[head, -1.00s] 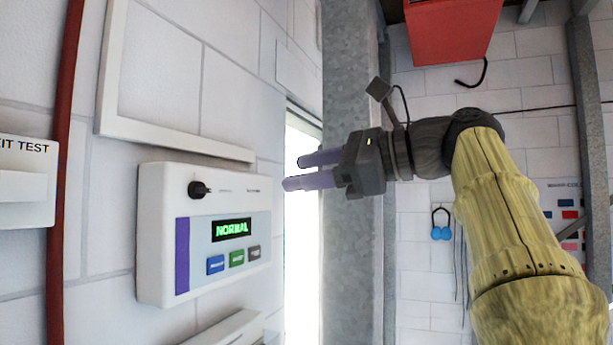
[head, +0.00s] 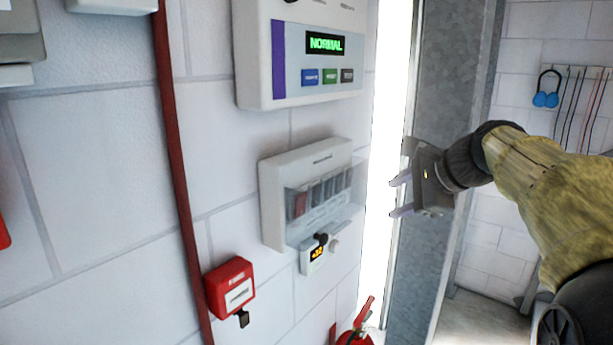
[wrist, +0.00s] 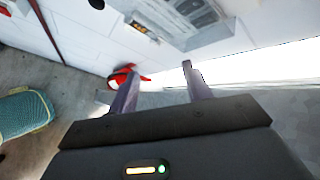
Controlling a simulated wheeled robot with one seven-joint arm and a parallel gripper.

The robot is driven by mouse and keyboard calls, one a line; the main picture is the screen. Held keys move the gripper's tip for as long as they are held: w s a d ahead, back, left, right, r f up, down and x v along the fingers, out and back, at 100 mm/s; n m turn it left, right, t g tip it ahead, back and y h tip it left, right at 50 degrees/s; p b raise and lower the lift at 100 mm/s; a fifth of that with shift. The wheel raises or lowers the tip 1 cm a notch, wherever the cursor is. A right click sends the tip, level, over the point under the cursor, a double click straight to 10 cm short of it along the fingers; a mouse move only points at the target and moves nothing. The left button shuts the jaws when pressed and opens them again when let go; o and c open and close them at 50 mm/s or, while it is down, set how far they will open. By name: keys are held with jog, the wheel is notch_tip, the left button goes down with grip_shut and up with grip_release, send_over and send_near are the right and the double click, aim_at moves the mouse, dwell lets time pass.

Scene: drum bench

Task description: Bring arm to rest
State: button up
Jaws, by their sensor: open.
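My gripper (head: 402,194) is open and empty in the head view, held in the air in front of the bright opening and the grey metal post. Its fingers point left, toward the wall, and touch nothing that I can see. My arm, in a yellow sleeve, reaches in from the right. In the wrist view, the two fingers of my gripper (wrist: 155,88) stand apart with nothing between them.
A panel reading NORMAL (head: 300,85) hangs on the white wall. Below are a clear-covered box (head: 275,205), a red call box (head: 230,288) and a red extinguisher (head: 357,338). A grey post (head: 432,100) stands behind my gripper. A teal cushion-like thing (wrist: 25,110) lies on the floor.

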jog(key=s+a+f+n+g+h+b, duration=0.15)
jog(key=s+f+n, duration=0.25)
jog(key=f, duration=0.9)
jog(key=s+f+n+g+h+b, duration=0.2)
jog(key=s+f+n+g, duration=0.15)
jog(key=f, duration=0.95)
jog(key=s+f+n+g+h+b, duration=0.1)
jog(key=s+f+n+h+b, duration=0.1)
jog(key=s+f+n, duration=0.7)
jog(key=s+a+f+b, duration=0.1)
jog(key=s+f, duration=0.2)
jog(key=f, duration=0.2)
jog(key=shift+s+f+n, duration=0.15)
jog(key=shift+f+n, duration=0.2)
jog(key=shift+c, duration=0.2)
